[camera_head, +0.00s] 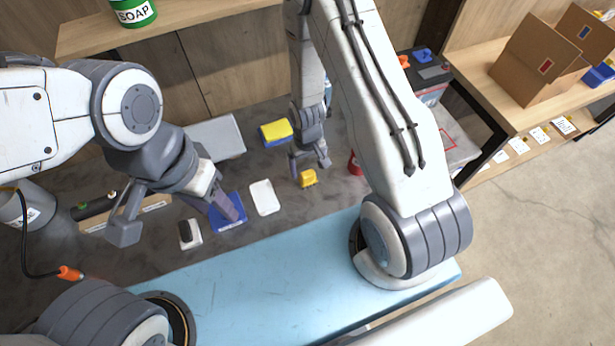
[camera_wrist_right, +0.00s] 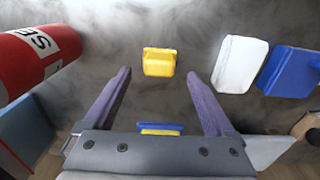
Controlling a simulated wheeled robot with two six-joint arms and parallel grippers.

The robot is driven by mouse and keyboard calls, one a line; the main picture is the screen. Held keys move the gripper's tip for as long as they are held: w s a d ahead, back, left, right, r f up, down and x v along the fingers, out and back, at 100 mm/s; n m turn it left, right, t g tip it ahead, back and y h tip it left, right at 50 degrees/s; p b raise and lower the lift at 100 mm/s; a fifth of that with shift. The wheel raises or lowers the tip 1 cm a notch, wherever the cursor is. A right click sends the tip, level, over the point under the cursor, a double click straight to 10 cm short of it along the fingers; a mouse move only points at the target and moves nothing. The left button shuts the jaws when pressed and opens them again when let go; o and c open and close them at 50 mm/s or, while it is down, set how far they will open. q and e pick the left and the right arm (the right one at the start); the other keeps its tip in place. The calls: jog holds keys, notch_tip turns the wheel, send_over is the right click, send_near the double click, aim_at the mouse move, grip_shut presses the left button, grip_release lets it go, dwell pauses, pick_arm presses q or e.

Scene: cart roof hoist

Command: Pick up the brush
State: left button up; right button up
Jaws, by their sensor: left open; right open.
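No object is plainly readable as a brush. A small yellow block-like thing (camera_head: 307,178) lies on the dark grey surface; in the right wrist view it (camera_wrist_right: 159,62) sits just beyond the fingertips, in line with the gap. A small black-and-white thing (camera_head: 190,234) lies at the left; I cannot tell which of these is the brush. My right gripper (camera_head: 309,170) is open and empty, close to the yellow thing; its two fingers show in the wrist view (camera_wrist_right: 158,76). My left gripper (camera_head: 175,216) is open, near the black-and-white thing and a blue slab (camera_head: 229,216).
A white slab (camera_head: 264,197), a yellow-and-blue sponge-like block (camera_head: 276,133) and a grey box (camera_head: 215,138) lie nearby. A light blue ledge (camera_head: 250,285) runs along the front. Cardboard boxes (camera_head: 535,60) stand at right.

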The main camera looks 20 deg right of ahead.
aim_at(308, 173)
notch_tip(308, 173, down, 3)
jog(key=shift+s+f+p, duration=0.1)
jog(key=shift+p, duration=0.5)
jog(key=shift+f, duration=0.45)
grip_shut()
jog(key=shift+r, duration=0.1)
notch_tip(308, 173, up, 9)
jog(key=shift+f+b, duration=0.2)
jog(key=shift+b, duration=0.85)
jog(key=shift+r, duration=0.65)
